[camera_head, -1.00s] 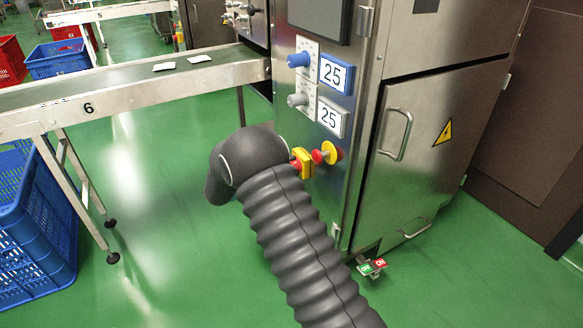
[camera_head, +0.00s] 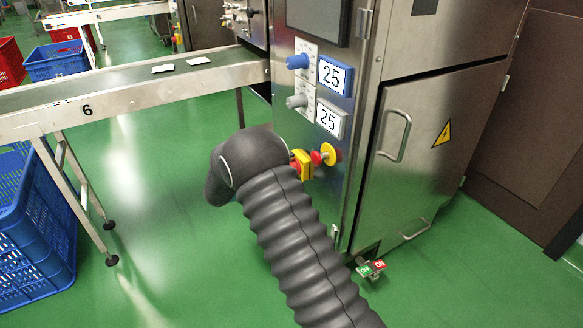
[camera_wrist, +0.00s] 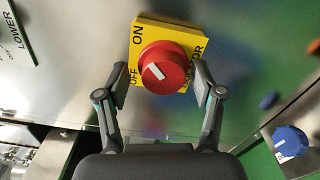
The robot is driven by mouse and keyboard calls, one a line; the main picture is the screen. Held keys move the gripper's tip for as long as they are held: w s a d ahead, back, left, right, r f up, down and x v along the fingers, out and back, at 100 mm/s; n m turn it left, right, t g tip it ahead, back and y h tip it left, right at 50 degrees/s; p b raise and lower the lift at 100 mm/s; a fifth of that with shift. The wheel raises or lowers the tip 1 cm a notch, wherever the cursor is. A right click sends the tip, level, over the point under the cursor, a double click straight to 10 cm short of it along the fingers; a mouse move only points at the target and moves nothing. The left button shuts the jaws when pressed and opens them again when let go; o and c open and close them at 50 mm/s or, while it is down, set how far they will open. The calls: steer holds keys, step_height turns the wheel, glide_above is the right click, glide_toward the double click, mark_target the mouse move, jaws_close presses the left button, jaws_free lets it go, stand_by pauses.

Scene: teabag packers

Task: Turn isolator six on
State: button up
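The isolator is a yellow plate (camera_wrist: 192,38) with a red round knob (camera_wrist: 178,68) on the steel cabinet. Its label reads ON at the upper left and OFF at the lower left in the wrist view. A white mark on the knob lies on the side toward OFF; its exact angle is hard to tell. My gripper (camera_wrist: 160,82) is open, with one finger on each side of the knob and a visible gap to it. In the head view, the isolator's yellow plate (camera_head: 305,164) shows just past my arm, which hides my gripper. The conveyor there is marked 6 (camera_head: 88,110).
A red button on a yellow base (camera_head: 330,154) sits close right of the isolator. Blue (camera_head: 298,61) and grey (camera_head: 297,101) dials are above. A cabinet door handle (camera_head: 395,135) sticks out at right. A blue crate (camera_head: 40,240) stands on the floor at left.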

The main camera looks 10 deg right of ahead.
steer(key=shift+f, duration=0.1)
steer(key=v, duration=1.2)
